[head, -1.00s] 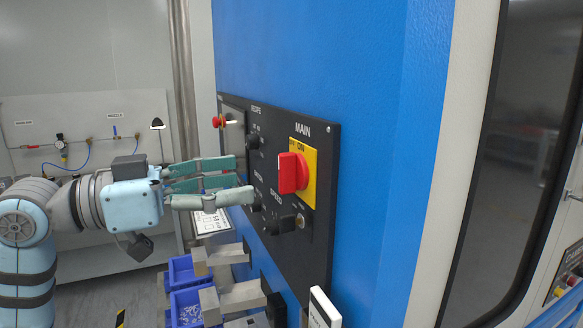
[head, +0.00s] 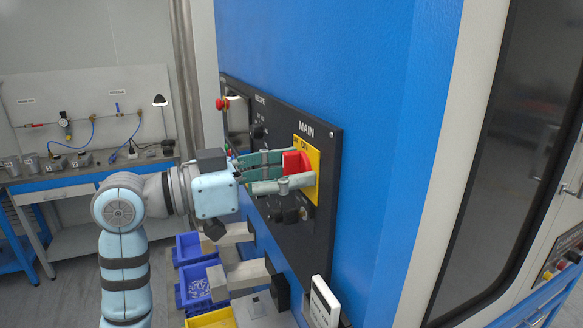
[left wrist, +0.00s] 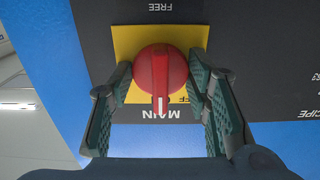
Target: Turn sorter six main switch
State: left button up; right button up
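The red main switch knob (head: 297,162) sits on a yellow plate (head: 311,160) under the word MAIN on the black panel. My left gripper (head: 293,172) is at the knob, with one finger on each side. In the left wrist view the knob (left wrist: 160,75) lies between the two open fingers of my left gripper (left wrist: 160,65), with a gap on both sides. That view is upside down; the knob's handle, with a pale mark, points towards MAIN. The plate's lettering is partly covered. My right gripper is out of view.
The black panel (head: 318,228) has other knobs below and left of the switch. A red button (head: 222,104) sits at its far left. Blue bins (head: 190,247) and grey brackets (head: 247,275) stand below. A workbench (head: 60,182) is behind on the left.

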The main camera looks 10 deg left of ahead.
pick_arm(q)
jog(key=shift+c, duration=1.4)
jog(key=n+p, duration=0.2)
jog(key=p, duration=0.1)
jog(key=shift+r+n, duration=0.2)
jog(key=shift+n, duration=0.2)
jog(key=n, duration=0.3)
jog(key=shift+f, duration=0.15)
jog(key=n, duration=0.4)
jog(key=shift+n, duration=0.4)
jog(key=o, duration=1.1)
jog(key=shift+o, duration=0.2)
jog(key=shift+w+d, duration=0.1)
jog(key=shift+d, duration=0.05)
jog(key=shift+f, duration=0.1)
